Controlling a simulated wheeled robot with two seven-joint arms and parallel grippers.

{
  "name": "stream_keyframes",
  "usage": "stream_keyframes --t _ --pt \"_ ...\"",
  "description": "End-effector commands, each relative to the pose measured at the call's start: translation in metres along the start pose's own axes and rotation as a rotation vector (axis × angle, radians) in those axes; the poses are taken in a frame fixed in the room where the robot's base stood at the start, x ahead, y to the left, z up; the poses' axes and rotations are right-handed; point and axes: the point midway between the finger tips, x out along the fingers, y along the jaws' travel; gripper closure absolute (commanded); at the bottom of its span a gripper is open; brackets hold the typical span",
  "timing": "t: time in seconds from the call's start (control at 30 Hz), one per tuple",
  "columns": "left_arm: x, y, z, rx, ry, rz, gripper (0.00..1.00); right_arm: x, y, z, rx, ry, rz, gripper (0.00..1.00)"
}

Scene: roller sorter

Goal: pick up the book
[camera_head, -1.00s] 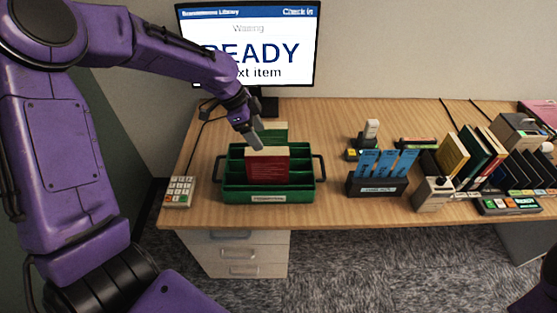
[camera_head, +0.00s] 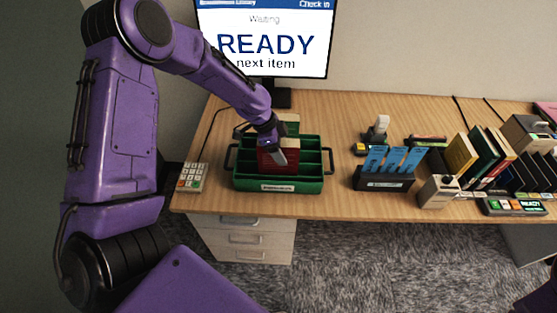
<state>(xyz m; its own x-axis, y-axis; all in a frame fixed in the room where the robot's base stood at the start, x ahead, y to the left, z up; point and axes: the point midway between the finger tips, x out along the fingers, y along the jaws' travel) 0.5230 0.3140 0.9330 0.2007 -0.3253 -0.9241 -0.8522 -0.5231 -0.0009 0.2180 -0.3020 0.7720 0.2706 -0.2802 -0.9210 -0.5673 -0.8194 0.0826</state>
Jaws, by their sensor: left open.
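A red book (camera_head: 270,160) stands upright in the green tray (camera_head: 278,186) on the desk. A green book (camera_head: 291,126) stands behind it in the same tray. My left gripper (camera_head: 279,158) is open and comes down from above at the red book, with a finger in front of its upper right part. The gripper hides some of the book. I cannot tell whether the fingers touch it. My right gripper is not in view; only a dark bit of my body shows at the lower right edge.
A keypad (camera_head: 192,177) lies left of the tray. A monitor (camera_head: 264,42) stands behind it. To the right are a holder with blue cards (camera_head: 384,180), a scanner on a stand (camera_head: 379,128) and a rack of books (camera_head: 480,155). The desk between tray and card holder is clear.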

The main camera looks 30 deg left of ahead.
Motion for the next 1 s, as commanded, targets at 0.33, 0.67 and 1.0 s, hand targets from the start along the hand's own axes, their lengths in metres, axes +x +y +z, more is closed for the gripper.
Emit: stream_keyframes --t 0.33,0.67,1.0 --pt "0.0034 -0.0001 0.002 0.0 0.0 0.0 0.3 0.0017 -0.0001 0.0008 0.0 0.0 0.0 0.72" --pt "0.0041 -0.0002 0.0022 0.0 0.0 0.0 0.3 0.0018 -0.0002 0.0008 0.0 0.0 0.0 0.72" --pt "0.0036 -0.0006 0.0015 0.0 0.001 -0.001 1.0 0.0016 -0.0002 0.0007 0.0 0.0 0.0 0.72"
